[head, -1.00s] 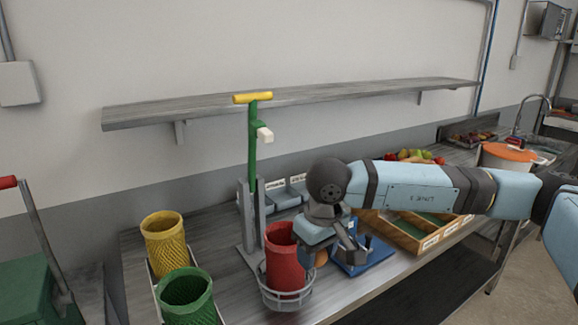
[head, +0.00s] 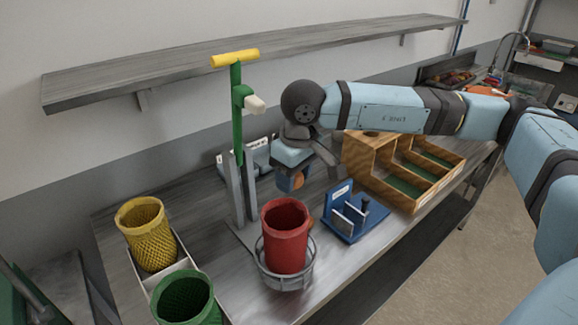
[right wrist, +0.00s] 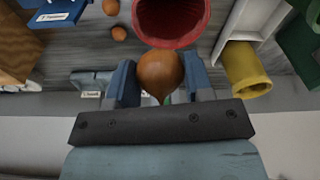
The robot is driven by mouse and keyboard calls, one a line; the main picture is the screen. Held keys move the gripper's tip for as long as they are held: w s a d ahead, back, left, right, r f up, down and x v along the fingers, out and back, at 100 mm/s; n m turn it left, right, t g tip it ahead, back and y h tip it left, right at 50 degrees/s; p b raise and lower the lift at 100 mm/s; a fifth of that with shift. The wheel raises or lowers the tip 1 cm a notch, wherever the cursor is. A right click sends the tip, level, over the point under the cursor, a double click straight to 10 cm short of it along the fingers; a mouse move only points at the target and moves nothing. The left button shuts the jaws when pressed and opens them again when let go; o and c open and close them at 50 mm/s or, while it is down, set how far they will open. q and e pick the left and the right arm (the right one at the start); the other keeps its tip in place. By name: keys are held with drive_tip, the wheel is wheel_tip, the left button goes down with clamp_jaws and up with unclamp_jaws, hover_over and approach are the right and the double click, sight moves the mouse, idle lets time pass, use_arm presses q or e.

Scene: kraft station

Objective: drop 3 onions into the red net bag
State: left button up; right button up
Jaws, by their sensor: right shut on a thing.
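The red net bag (head: 284,240) stands upright and open at the top in a round wire holder (head: 288,280) on the steel bench. Its open mouth also shows in the right wrist view (right wrist: 172,22). My right gripper (head: 293,183) is shut on a brown onion (right wrist: 160,73), held up behind the bag, apart from it and not over its mouth in the head view. Two more onions, one nearer (right wrist: 119,33) and one farther (right wrist: 111,7), lie on the bench in the right wrist view. The bag's inside is too dark to tell. My left gripper is out of view.
A green post with a yellow handle (head: 235,58) rises behind the bag. Yellow (head: 148,238) and green (head: 183,298) net bags stand left. A blue stand (head: 352,220) and a wooden divided box (head: 395,170) stand right. A long shelf (head: 180,65) hangs above.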

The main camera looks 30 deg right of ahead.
sight(300, 179)
wheel_tip(300, 179, down, 3)
drive_tip(key=shift+f+b, duration=0.1)
drive_tip(key=shift+b, duration=0.3)
drive_tip(key=shift+f, duration=0.5)
drive_tip(key=o, duration=1)
drive_tip(key=shift+r, duration=0.1)
drive_tip(key=r, duration=0.4)
drive_tip(key=s+r+b, duration=0.1)
drive_tip(key=r, duration=0.4)
drive_tip(key=r+b, duration=0.1)
drive_tip(key=r, duration=0.3)
drive_tip(key=shift+s+d+r, duration=0.25)
drive_tip(key=shift+s+r, duration=0.05)
